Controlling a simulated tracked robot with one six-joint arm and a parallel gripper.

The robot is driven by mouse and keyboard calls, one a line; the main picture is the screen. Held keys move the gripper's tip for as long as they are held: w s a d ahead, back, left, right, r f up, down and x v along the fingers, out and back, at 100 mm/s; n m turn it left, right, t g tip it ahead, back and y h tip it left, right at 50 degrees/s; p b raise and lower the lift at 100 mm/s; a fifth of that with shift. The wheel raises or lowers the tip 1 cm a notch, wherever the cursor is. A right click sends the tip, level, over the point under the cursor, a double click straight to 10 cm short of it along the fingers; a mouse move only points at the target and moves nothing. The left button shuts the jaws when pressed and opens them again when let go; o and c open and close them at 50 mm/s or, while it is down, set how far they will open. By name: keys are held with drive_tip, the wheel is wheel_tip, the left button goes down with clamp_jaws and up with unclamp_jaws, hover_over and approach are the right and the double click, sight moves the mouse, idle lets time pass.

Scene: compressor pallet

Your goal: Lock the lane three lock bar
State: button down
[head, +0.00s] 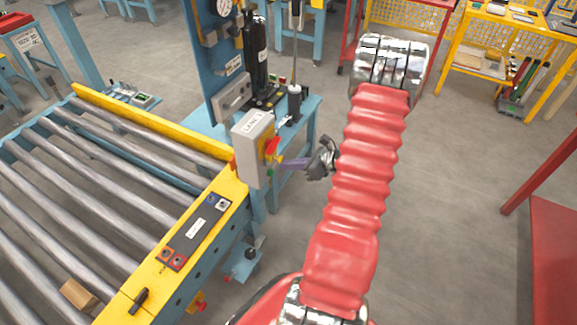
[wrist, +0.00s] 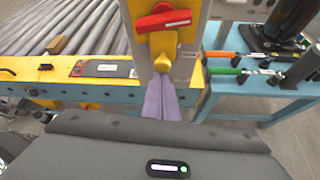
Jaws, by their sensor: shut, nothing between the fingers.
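A grey box with a LANE label (head: 254,128) stands at the corner of the roller conveyor. A red bar (head: 272,147) is mounted on its side over a yellow plate. In the wrist view the red bar (wrist: 163,20) lies nearly level, its right end slightly higher, with a yellow knob (wrist: 163,62) below it. My gripper (head: 284,163) is at the box's right side, below the red bar. Its lavender fingers (wrist: 162,88) are shut together and empty, tips just below the knob. I cannot tell whether they touch it.
The roller conveyor (head: 110,185) has a yellow rail with a control panel (head: 195,231) and a black handle (head: 139,300). A blue stand with a gauge panel (head: 225,60) is close behind the box. Open floor lies to the right.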

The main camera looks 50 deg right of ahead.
drive_tip(key=shift+w+r, duration=0.1)
drive_tip(key=shift+r, duration=0.05)
drive_tip(key=shift+s+f, duration=0.5)
drive_tip(key=shift+f, duration=1.7)
drive_tip(key=v, duration=1)
drive_tip(key=shift+a, duration=0.15)
drive_tip(key=s+a+f+n+g+y, duration=0.1)
drive_tip(key=s+a+n+g+y, duration=0.1)
drive_tip(key=s+a+n+g, duration=0.25)
drive_tip(key=w+a+r+n+g+h, duration=0.1)
drive_tip(key=a+r+n+h, duration=0.5)
drive_tip(key=a+r+n, duration=2.3)
drive_tip(key=a+r, duration=0.1)
drive_tip(key=a, duration=0.3)
drive_tip(key=shift+a, duration=0.2)
